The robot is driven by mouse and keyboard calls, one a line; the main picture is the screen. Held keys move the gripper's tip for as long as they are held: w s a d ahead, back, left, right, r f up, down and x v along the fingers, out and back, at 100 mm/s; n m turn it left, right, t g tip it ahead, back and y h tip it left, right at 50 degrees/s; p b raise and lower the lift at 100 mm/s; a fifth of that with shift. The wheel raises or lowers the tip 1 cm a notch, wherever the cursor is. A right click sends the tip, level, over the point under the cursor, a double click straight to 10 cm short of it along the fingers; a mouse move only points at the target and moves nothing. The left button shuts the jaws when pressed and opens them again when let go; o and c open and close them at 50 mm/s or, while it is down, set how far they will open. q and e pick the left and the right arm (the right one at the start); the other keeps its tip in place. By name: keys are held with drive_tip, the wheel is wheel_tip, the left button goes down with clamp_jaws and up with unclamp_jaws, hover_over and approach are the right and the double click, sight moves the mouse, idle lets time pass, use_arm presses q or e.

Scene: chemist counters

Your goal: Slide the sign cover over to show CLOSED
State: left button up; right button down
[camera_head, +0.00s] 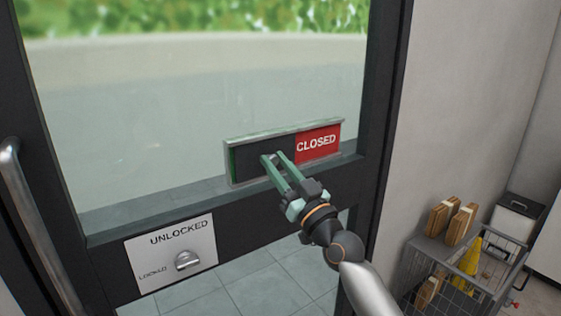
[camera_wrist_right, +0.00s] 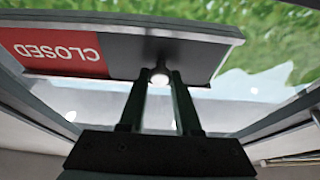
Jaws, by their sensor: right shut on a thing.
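The sign (camera_head: 232,163) is a long framed plate on the glass door. Its red CLOSED panel (camera_head: 318,143) shows at the right end in the head view, and it also shows upside down at the left in the wrist view (camera_wrist_right: 58,52). The dark sign cover (camera_head: 252,153) sits over the left part, with a thin green strip at the far left edge. My right gripper (camera_head: 272,157) is at the cover, its fingers shut on the small round knob (camera_wrist_right: 158,77) seen between the fingertips in the wrist view. My left gripper is not in view.
A lock plate (camera_head: 200,240) reading UNLOCKED and LOCKED, with a turn knob (camera_head: 187,260), is below left. A metal door handle (camera_head: 30,215) stands at the far left. A wire basket (camera_head: 440,262) with boxes and a yellow item is at the lower right.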

drive_tip(key=shift+s+a+f, duration=0.15)
drive_tip(key=shift+s+a, duration=0.1)
drive_tip(key=shift+a, duration=0.2)
drive_tip(key=c, duration=0.6)
unclamp_jaws()
drive_tip(key=shift+s+a, duration=0.1)
drive_tip(key=shift+a, duration=0.05)
drive_tip(key=shift+c, duration=0.2)
drive_tip(key=b+v, duration=0.1)
drive_tip(key=v, duration=1.1)
drive_tip(key=shift+s+d, duration=0.15)
drive_tip(key=shift+d, duration=0.1)
